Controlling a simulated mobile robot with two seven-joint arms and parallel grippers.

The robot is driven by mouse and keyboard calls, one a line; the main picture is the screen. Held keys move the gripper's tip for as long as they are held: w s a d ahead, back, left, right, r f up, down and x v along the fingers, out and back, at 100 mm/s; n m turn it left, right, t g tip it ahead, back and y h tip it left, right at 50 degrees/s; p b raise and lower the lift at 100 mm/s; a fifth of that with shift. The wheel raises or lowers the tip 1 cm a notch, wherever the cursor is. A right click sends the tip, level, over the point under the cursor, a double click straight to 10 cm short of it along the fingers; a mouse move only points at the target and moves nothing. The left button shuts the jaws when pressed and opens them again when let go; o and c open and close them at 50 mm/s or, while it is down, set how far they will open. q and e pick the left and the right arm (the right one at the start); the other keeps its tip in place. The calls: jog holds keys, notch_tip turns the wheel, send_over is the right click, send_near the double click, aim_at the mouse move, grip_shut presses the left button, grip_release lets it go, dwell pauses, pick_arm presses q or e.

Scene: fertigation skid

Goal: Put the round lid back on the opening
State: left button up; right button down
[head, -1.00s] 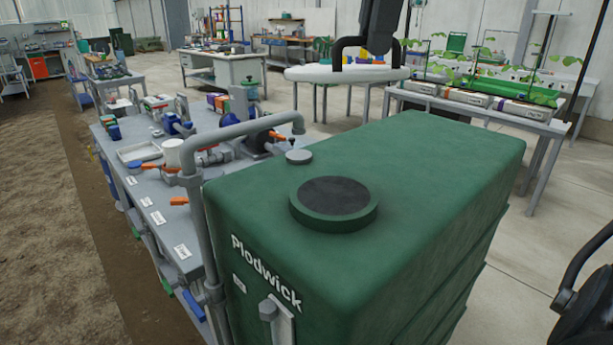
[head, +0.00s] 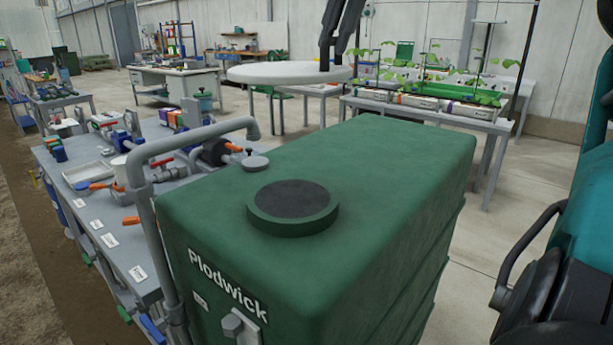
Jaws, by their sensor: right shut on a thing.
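The white round lid (head: 285,74) is held roughly level in the upper middle of the head view. My right gripper (head: 335,66) comes down from the top edge and is shut on the lid's right side. The opening (head: 292,200) is a round green collar with a dark centre on top of the green tank. It sits lower in the picture than the lid, and the two are apart. Nothing covers the opening. My left gripper is not in view.
The green tank (head: 350,220) fills the front middle. A small grey cap (head: 255,163) and a bent grey pipe (head: 205,132) stand close to the opening. A cluttered workbench (head: 110,205) lies at left. A plant table (head: 440,108) stands behind.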

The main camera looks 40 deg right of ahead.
notch_tip(320, 180, down, 19)
jog(key=b, duration=0.3)
jog(key=shift+r+b, duration=0.1)
jog(key=shift+b, duration=0.3)
jog(key=shift+f, duration=0.2)
jog(key=shift+r, duration=0.1)
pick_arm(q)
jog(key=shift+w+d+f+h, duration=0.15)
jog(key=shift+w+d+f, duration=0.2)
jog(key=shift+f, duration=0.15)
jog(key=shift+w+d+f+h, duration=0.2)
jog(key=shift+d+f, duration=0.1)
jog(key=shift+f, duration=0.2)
pick_arm(e)
jog(key=c, duration=1.2)
grip_release()
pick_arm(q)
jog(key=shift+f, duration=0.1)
